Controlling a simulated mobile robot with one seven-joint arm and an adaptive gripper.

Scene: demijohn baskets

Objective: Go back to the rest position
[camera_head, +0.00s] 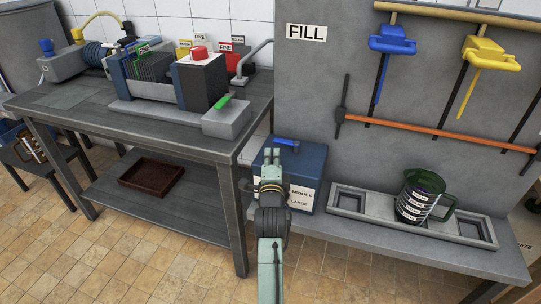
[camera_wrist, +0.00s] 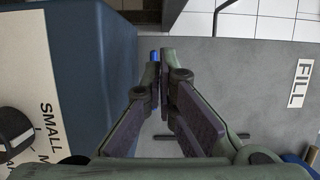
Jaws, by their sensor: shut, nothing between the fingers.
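My gripper (camera_head: 272,155) is raised in front of the blue box (camera_head: 306,162) on the low grey bench at the right, seen from behind in the head view. In the wrist view my gripper (camera_wrist: 162,55) has its two fingertips together with nothing between them. The blue box (camera_wrist: 95,60) fills the left of the wrist view, with a pale label reading "SMALL". I cannot tell from these views whether the gripper touches the box.
A dark green jug (camera_head: 420,197) stands in a grey tray (camera_head: 347,203) right of the box. The workbench (camera_head: 75,97) at left holds machines; a brown tray (camera_head: 151,178) sits on its lower shelf. Blue (camera_head: 392,40) and yellow (camera_head: 484,54) handles hang on the FILL panel. Tiled floor is open in front.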

